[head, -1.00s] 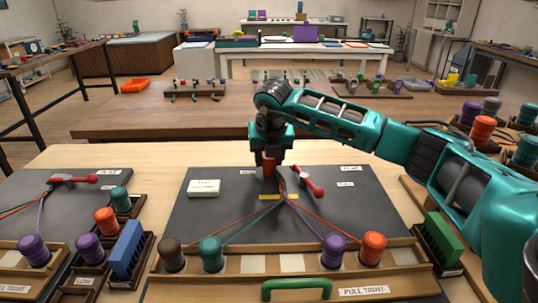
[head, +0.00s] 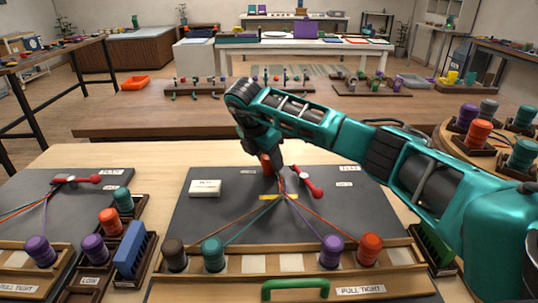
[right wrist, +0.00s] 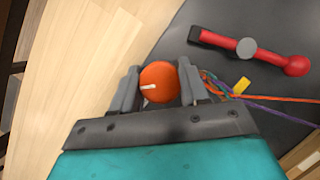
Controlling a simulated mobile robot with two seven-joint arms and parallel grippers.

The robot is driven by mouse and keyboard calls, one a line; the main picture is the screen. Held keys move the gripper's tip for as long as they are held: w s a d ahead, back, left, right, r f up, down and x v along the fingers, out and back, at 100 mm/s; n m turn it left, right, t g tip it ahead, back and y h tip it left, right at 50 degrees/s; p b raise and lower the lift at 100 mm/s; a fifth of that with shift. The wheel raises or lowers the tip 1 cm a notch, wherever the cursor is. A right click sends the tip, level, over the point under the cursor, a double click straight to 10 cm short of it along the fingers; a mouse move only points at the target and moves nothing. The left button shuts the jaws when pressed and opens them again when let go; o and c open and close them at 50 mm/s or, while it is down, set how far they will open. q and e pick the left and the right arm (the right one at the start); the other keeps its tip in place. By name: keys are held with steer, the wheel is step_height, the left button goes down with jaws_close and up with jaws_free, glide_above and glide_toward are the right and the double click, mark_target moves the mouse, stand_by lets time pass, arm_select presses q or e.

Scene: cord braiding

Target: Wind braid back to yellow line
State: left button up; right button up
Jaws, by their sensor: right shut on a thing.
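My right gripper (head: 268,162) is at the back of the middle dark board (head: 215,230), shut on an orange-red round knob (head: 265,165). In the right wrist view the knob's orange top (right wrist: 158,80) with a white mark sits between the two fingers. The braid (head: 281,183) runs from beside the knob toward the yellow line (head: 266,197); the gripper partly hides its upper end. The yellow mark (right wrist: 242,86) shows beside the cords. My left gripper is not in view.
A red lever (head: 309,182) lies just right of the braid. A white labelled block (head: 205,188) sits left on the board. A green handle (head: 296,288) is at the front. A second board with bobbins (head: 50,210) stands at left.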

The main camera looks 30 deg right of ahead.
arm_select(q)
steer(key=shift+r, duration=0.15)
arm_select(e)
steer(key=shift+m, duration=0.6)
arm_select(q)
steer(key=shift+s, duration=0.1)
arm_select(e)
steer(key=shift+g, duration=0.3)
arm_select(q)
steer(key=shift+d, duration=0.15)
arm_select(e)
steer(key=o, duration=1)
steer(key=shift+o, duration=0.2)
arm_select(q)
steer(key=p, duration=0.1)
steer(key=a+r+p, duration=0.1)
steer(key=p, duration=0.1)
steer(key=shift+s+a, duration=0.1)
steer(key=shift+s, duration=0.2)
arm_select(e)
steer(key=v, duration=1.3)
